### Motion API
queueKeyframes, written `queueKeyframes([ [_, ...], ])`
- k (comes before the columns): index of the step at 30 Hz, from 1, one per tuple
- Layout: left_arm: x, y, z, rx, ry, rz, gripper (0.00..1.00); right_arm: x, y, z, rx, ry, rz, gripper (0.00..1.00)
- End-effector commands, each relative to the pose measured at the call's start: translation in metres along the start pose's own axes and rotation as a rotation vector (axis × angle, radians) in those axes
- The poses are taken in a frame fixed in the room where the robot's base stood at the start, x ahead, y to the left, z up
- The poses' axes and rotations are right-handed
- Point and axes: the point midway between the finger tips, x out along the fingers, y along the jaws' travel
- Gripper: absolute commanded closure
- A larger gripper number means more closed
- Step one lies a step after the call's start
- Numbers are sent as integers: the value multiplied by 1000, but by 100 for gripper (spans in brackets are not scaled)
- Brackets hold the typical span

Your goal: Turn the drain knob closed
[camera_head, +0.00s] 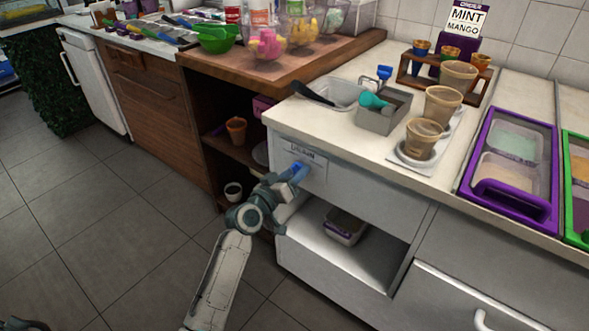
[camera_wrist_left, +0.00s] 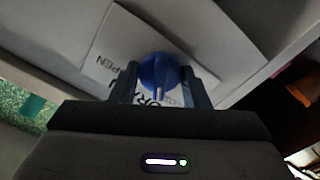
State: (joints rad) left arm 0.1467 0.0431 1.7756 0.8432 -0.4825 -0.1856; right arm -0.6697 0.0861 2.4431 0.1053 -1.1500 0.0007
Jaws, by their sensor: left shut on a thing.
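The drain knob is a round blue knob (camera_wrist_left: 158,72) on a white label plate (camera_wrist_left: 120,50) with partly hidden black lettering. In the head view the blue knob (camera_head: 298,169) shows on the counter's front, just below the drain label (camera_head: 303,151). My left gripper (camera_wrist_left: 160,82) has its two dark fingers on either side of the knob, shut on it. In the head view my left gripper (camera_head: 292,180) reaches up to the knob from the lower left and hides part of it. My right gripper is not in view.
An open shelf (camera_head: 335,255) lies below. Clear floor (camera_head: 120,240) is at the left.

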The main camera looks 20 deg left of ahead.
Motion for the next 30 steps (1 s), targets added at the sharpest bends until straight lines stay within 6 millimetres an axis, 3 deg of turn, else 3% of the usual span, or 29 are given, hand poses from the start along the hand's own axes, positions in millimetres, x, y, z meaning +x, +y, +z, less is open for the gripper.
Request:
queueKeyframes([
  [12, 0, 0, 1, -213, -3, -1, 81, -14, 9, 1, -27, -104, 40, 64],
  [30, 0, -1, 2, -252, -3, -1, 81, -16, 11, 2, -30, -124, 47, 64],
])
